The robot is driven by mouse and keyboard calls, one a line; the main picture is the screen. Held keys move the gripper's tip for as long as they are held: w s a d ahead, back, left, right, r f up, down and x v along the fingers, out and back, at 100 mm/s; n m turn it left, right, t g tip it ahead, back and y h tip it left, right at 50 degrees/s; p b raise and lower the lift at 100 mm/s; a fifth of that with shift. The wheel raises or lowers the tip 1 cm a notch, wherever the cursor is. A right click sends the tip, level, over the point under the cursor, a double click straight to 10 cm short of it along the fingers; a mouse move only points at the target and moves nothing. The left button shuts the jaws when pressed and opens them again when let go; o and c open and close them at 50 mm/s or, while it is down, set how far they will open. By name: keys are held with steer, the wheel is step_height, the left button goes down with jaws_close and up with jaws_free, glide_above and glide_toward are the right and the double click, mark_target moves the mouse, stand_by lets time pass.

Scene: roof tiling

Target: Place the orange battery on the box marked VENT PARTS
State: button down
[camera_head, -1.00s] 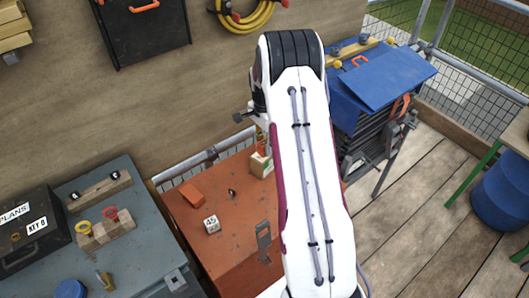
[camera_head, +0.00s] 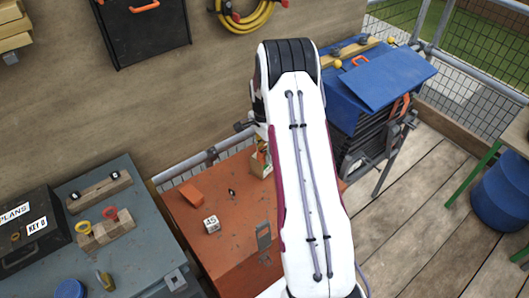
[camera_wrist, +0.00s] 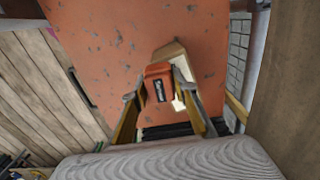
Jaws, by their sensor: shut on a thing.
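The orange battery (camera_wrist: 158,84), with a dark label, is between the two yellow-and-black fingers of my gripper (camera_wrist: 160,95) in the wrist view. My gripper is shut on it. A pale wooden-looking box (camera_wrist: 171,52) lies right behind the battery and is partly hidden by it; I cannot tell whether they touch. The box also shows in the head view (camera_head: 261,165), at the back of the orange chest, partly covered by my arm. No VENT PARTS marking can be read on it.
The orange chest top (camera_head: 225,255) carries an orange block (camera_head: 191,194) and a white numbered cube (camera_head: 211,224). A grey bench (camera_head: 125,220) with a black case (camera_head: 30,230) stands left. A blue-covered stack (camera_head: 375,85) stands right. A plywood wall rises behind.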

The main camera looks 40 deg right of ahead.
mark_target(264, 150)
steer(key=shift+f, duration=0.15)
steer(key=c, duration=1.6)
jaws_free()
step_height(264, 150, up, 12)
steer(key=shift+r, duration=0.15)
steer(key=shift+a+r, duration=0.1)
